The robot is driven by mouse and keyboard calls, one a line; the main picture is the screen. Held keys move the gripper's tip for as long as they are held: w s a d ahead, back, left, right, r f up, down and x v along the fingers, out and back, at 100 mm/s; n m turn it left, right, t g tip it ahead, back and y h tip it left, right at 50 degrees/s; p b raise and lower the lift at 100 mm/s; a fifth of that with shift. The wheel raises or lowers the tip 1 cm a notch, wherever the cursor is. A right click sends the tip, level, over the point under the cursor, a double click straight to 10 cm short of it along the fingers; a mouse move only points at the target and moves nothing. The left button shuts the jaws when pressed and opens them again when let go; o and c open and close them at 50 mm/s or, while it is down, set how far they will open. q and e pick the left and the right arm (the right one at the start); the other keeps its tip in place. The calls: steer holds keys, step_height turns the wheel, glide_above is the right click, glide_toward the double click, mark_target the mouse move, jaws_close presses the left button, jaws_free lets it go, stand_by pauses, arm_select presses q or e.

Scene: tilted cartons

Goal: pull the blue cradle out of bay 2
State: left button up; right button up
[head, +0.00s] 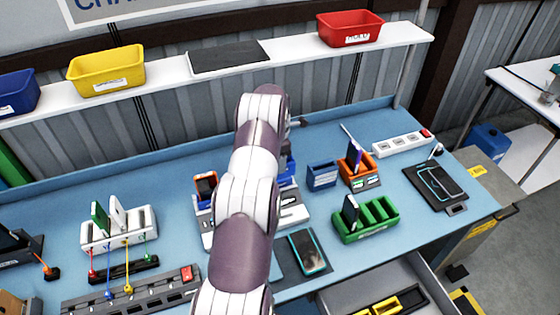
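One of my arms rises from the bottom centre of the head view and bends over the workbench. It hides its own gripper and much of a pale multi-bay dock (294,215). Blue parts (289,170) show just right of the arm at the dock; they look like the blue cradle, mostly hidden. I cannot tell which bay it sits in or whether a gripper touches it. An orange cradle with a dark device (205,187) stands at the dock's left end. Neither gripper's fingers can be seen.
Right of the dock are a small blue box (322,176), an orange holder (357,168) and a green rack (366,221). A phone (309,252) lies in front. A white charging stand (120,229) is at left. A shelf with bins (350,27) runs behind.

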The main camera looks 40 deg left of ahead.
arm_select(q)
steer(key=shift+s+a, duration=0.25)
steer(key=shift+a, duration=0.05)
steer(key=shift+w+d+r, duration=0.2)
steer(key=shift+d+r, duration=0.1)
steer(key=shift+s+a+r, duration=0.15)
steer(key=shift+a+r, duration=0.05)
steer(key=shift+r, duration=0.25)
steer(key=shift+d, duration=0.1)
steer(key=shift+r+p, duration=0.55)
steer(key=shift+r, duration=0.05)
